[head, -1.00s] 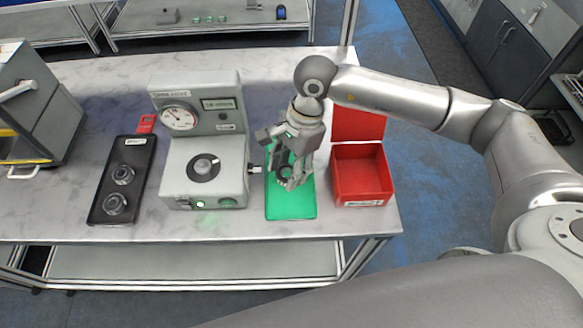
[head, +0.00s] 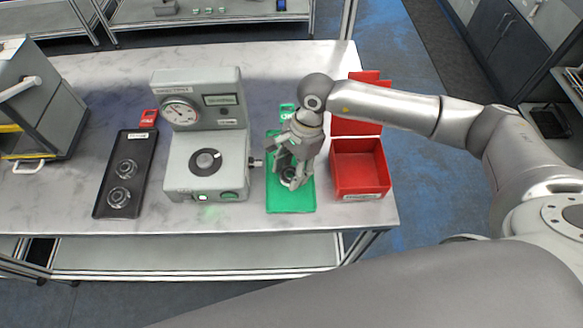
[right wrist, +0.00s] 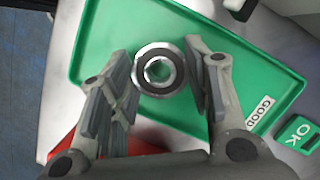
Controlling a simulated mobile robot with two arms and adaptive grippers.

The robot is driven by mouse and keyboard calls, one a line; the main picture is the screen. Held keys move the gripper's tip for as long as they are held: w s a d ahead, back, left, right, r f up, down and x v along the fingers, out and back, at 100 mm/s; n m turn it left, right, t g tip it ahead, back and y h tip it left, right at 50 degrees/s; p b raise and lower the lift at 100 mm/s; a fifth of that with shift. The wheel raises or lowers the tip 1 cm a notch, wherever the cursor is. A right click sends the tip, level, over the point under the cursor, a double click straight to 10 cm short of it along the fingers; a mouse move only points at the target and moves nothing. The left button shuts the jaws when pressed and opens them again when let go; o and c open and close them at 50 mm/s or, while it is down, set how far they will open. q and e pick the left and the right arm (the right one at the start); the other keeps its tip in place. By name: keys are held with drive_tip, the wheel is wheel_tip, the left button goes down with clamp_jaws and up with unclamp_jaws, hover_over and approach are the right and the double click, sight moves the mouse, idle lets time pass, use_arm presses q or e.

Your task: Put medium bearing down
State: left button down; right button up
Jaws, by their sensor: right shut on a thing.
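A steel bearing with a dark seal ring (right wrist: 159,70) sits between the two fingers of my right gripper (head: 289,178), which is shut on it. In the head view the bearing is mostly hidden by the fingers. They are over the middle of the green tray (head: 291,203). The right wrist view shows the green tray (right wrist: 108,40) around the bearing, with a GOOD label. I cannot tell whether the bearing touches the tray floor. My left gripper is not in view.
A red bin (head: 360,173) stands right of the tray. A grey gauge machine (head: 206,170) stands left of it. A black tray (head: 113,199) farther left holds two bearings. A green OK tag (right wrist: 297,134) lies next to the green tray.

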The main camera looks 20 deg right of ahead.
drive_tip(key=shift+f+b, duration=0.35)
drive_tip(key=shift+b, duration=0.1)
drive_tip(key=o, duration=1.2)
drive_tip(key=shift+r+p, duration=0.5)
drive_tip(key=shift+p, duration=0.15)
drive_tip(key=shift+r+p, duration=0.35)
drive_tip(key=shift+p, duration=0.15)
drive_tip(key=b+v, duration=0.4)
drive_tip(key=v, duration=0.7)
drive_tip(key=shift+r, duration=0.25)
drive_tip(key=shift+d, duration=0.1)
